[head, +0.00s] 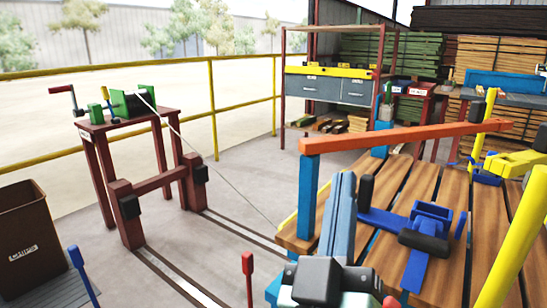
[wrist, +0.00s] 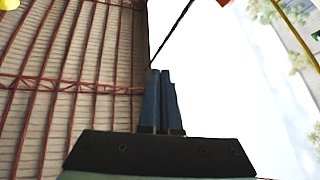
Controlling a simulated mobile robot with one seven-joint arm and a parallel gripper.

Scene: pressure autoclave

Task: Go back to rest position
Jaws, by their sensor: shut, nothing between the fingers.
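My gripper (wrist: 161,75) shows in the wrist view, its two dark blue fingers side by side with no gap and nothing between them. It points up, with a ribbed roof behind it on the left and bright sky on the right. A dark thin line runs up from near the fingertips in that view. The task names no object to handle.
A wooden-slat table (head: 440,200) with an orange beam (head: 400,137) and a blue clamp-like fixture (head: 425,228) stands at the right. A red stand (head: 130,120) with a green winch is at the left, near a brown bin (head: 28,235). Floor rails (head: 180,270) run between; a yellow railing (head: 110,68) lies behind.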

